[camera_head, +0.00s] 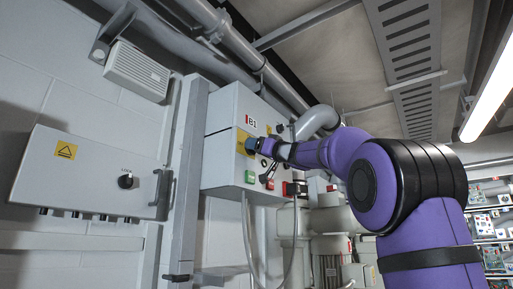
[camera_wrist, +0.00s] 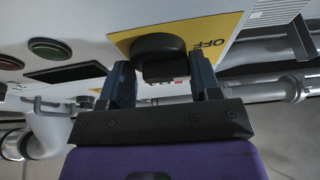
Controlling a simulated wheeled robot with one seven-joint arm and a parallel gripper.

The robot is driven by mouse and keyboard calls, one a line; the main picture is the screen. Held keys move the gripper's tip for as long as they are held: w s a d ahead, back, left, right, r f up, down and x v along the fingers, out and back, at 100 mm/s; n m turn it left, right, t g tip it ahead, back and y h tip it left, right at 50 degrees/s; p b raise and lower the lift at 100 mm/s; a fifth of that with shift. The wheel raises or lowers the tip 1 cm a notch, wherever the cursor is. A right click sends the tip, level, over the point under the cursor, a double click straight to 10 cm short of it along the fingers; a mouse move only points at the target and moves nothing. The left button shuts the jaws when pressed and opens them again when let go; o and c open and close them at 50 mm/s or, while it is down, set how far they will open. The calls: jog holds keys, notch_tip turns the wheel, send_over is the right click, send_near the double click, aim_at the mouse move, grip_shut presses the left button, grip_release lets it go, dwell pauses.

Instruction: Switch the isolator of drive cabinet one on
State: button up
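The drive cabinet (camera_head: 222,150) is a light grey box on the wall with a "B1" label. On its face is a yellow plate (camera_head: 241,141), which also shows in the wrist view (camera_wrist: 226,28) with the word OFF. The isolator knob (camera_wrist: 158,47) is black and sits on this plate; my gripper hides it in the head view. My gripper (camera_wrist: 160,65) has one dark finger on each side of the knob. A gap shows by the left finger; whether the right finger touches cannot be told. The knob's pointing direction is unclear.
Green (camera_head: 250,177) and red (camera_head: 270,184) buttons sit low on the cabinet's face. A grey box with a LOCK knob (camera_head: 126,181) hangs at the left. Pipes (camera_head: 235,40) run above, and a grey blower (camera_head: 330,225) stands below right.

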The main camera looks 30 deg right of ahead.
jog(key=shift+a+m+h, duration=0.1)
jog(key=shift+m+h, duration=0.2)
jog(key=shift+m, duration=0.3)
jog(key=m+h, duration=0.1)
jog(key=m, duration=0.2)
jog(key=m+h, duration=0.1)
jog(key=m, duration=0.1)
jog(key=shift+m+t+h, duration=0.4)
jog(key=shift+s+r+m+g+h, duration=0.1)
jog(key=shift+m+g+h, duration=0.65)
jog(key=shift+m, duration=1.8)
jog(key=shift+w+r+m+g+h, duration=0.1)
jog(key=shift+m+g+h, duration=0.65)
jog(key=shift+m, duration=1.85)
jog(key=shift+s+m+g+h, duration=0.1)
jog(key=shift+m+g+h, duration=0.2)
jog(key=shift+m+h, duration=1.55)
jog(key=shift+m+y, duration=0.75)
jog(key=shift+m, duration=0.05)
jog(key=o, duration=0.9)
jog(key=shift+f, duration=0.1)
